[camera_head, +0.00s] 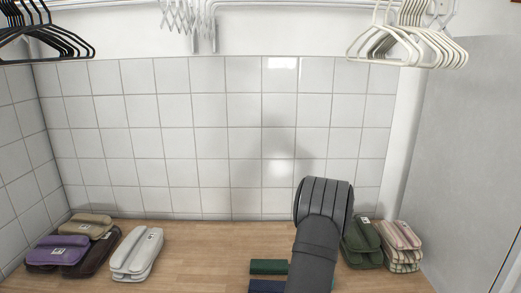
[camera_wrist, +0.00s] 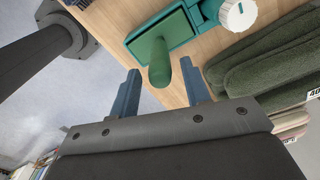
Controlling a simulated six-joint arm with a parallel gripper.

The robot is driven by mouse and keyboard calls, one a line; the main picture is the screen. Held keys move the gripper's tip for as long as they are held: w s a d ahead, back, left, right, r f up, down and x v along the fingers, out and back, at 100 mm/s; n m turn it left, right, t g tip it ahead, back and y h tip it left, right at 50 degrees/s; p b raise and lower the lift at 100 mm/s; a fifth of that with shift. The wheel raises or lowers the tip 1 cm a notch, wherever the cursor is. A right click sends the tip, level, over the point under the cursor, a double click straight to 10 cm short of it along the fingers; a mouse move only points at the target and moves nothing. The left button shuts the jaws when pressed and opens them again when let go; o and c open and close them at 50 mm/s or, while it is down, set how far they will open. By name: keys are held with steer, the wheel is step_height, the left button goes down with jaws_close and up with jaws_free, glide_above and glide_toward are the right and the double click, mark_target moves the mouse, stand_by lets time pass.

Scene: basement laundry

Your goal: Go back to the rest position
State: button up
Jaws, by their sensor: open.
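My gripper (camera_wrist: 162,92) shows in the wrist view with its two blue-grey fingers wide apart. A green peg-like handle (camera_wrist: 159,66) on a green rectangular base lies beyond and partly between the fingertips in that view; I cannot tell how far off it is, and nothing is visibly gripped. In the head view my dark arm rises at the lower right of centre, and the fingers are hidden there.
Folded olive towels (camera_wrist: 275,70) lie right of the fingers in the wrist view. A white knob (camera_wrist: 238,14) is above. On the wooden counter (camera_head: 205,245) are a white folded bundle (camera_head: 137,253), a purple one (camera_head: 57,251) and pinkish ones (camera_head: 400,238). Hangers (camera_head: 410,45) hang above; the counter's middle is clear.

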steer(key=shift+f, duration=0.1)
steer(key=shift+f, duration=1.6)
step_height(320, 180, up, 12)
step_height(320, 180, down, 12)
steer(key=shift+f, duration=0.15)
step_height(320, 180, up, 4)
steer(key=shift+r, duration=0.2)
steer(key=s+d+r, duration=0.7)
steer(key=s, duration=0.2)
steer(key=w+a+f, duration=0.1)
steer(key=w+a, duration=0.1)
steer(key=a, duration=1.2)
steer(key=w+a+f, duration=0.1)
steer(key=a+f, duration=0.1)
steer(key=a, duration=1.2)
steer(key=shift+w+a, duration=0.3)
steer(key=shift+w, duration=0.05)
